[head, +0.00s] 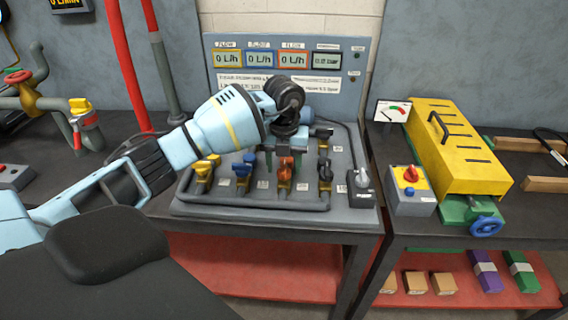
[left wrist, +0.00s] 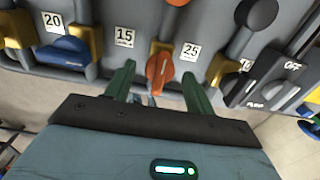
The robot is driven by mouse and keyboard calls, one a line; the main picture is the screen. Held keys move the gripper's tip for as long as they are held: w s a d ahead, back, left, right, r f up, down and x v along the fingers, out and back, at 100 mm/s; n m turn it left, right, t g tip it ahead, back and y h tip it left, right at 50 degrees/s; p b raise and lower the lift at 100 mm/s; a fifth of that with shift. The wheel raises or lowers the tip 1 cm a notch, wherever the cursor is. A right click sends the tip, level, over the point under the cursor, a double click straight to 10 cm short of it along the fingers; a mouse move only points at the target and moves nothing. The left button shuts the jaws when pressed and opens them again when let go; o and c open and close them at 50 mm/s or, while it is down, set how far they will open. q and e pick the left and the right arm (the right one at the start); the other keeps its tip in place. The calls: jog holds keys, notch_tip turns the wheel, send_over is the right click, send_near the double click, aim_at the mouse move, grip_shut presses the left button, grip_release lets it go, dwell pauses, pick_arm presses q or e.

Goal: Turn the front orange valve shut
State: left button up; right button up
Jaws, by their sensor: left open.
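Part of another orange handle (left wrist: 177,3) shows farther back. My right gripper is not in view.
A blue valve (head: 242,172) and yellow valves (head: 203,172) share the panel. The display board (head: 290,75) rises behind. A red-knob box (head: 411,184) and yellow unit (head: 455,150) stand on the right bench.

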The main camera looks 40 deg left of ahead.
pick_arm(q)
jog(key=c, duration=1)
